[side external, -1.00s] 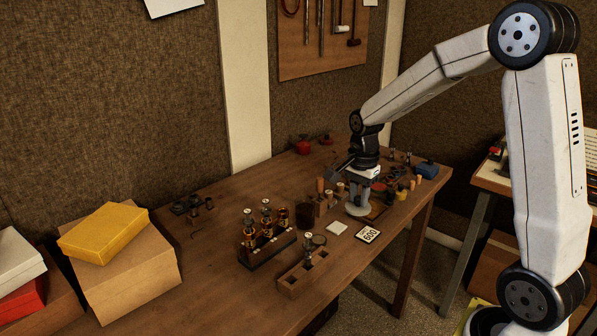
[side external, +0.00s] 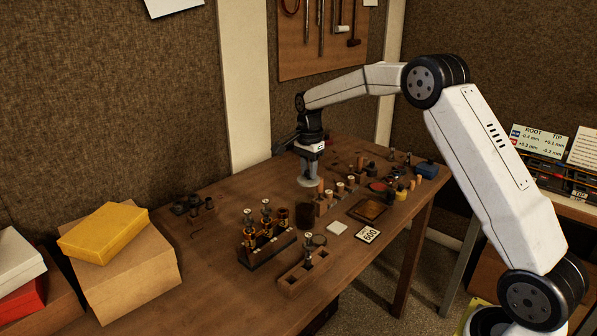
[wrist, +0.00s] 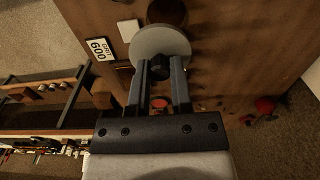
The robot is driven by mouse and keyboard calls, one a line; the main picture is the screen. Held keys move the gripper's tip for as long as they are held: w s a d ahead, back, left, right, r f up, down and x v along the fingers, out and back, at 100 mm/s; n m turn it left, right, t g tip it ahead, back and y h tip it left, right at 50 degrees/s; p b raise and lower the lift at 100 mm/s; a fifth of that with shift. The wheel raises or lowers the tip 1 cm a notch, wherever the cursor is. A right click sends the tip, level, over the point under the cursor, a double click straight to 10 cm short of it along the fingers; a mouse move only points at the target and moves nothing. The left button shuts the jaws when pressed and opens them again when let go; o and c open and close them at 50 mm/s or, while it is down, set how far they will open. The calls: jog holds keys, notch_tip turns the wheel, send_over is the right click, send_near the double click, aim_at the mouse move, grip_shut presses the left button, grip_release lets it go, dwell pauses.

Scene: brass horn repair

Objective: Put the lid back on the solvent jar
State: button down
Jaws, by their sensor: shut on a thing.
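My gripper (side external: 308,172) is shut on the dark knob of the pale round lid (side external: 307,183). The lid hangs roughly level over the dark solvent jar (side external: 305,216) in the side view. In the wrist view the fingers (wrist: 160,72) grip the knob, and the pale lid disc (wrist: 160,40) lies just beyond them. The jar (wrist: 167,12) shows past the lid's far edge there, partly covered by it, so lid and jar are not lined up in that view. The exact gap between lid and jar cannot be told.
A rack of amber bottles (side external: 267,247) and a wooden block (side external: 306,273) stand in front of the jar.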

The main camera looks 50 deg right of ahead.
jog(key=shift+w+f, duration=0.1)
jog(key=shift+w, duration=0.4)
jog(key=shift+f, duration=0.15)
notch_tip(320, 180, down, 6)
dwell(0.8)
jog(key=shift+f, duration=0.2)
dwell(2.1)
jog(key=shift+c, duration=2.2)
grip_release()
jog(key=shift+o, duration=0.2)
jog(key=o, duration=0.4)
jog(key=shift+r, duration=0.15)
